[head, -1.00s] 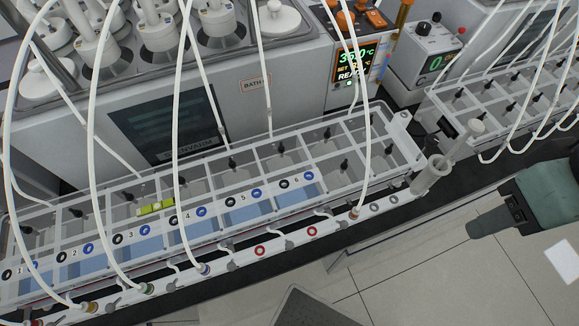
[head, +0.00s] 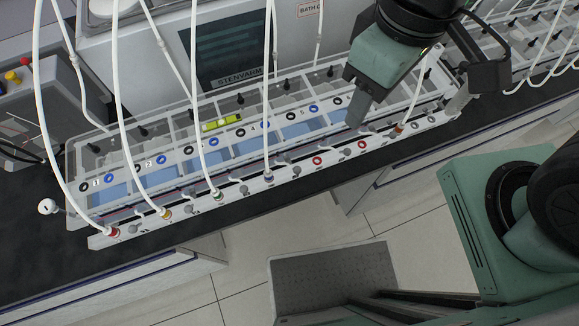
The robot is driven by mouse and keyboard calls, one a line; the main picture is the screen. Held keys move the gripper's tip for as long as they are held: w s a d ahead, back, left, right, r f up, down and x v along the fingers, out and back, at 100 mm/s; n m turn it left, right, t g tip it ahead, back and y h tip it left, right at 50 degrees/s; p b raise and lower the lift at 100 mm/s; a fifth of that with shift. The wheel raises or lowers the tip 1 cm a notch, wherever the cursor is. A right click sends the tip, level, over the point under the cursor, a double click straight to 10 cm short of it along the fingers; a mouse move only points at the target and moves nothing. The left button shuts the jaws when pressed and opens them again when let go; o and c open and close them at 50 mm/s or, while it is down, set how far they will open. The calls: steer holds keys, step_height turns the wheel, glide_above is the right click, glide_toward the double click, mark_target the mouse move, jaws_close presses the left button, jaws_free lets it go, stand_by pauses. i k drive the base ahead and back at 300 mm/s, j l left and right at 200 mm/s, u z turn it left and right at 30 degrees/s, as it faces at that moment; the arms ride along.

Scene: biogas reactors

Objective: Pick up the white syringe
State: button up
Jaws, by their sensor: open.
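A pale, translucent cylinder (head: 458,103), which looks like the white syringe, stands at the right end of the white rail. Its upper part is hidden behind a dark part of my arm. My gripper (head: 358,110) is open and points down over the right part of the clear water bath, to the left of the syringe. One grey fingertip shows clearly; the other finger is hard to make out. Nothing shows between the jaws, and I see no contact with the syringe.
The clear bath (head: 75,160) holds several numbered cells and a yellow-green level (head: 222,123). White tubes arch over it to the white rail (head: 250,187) in front. A white knob (head: 47,206) sticks out at left. A grey mat or platform (head: 335,275) lies below.

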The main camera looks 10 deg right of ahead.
mark_target(461, 100)
steer(key=k+j+z, duration=0.15)
steer(key=k+z, duration=0.25)
steer(key=k+j+z, duration=0.1)
steer(key=z, duration=0.25)
steer(key=k, duration=0.1)
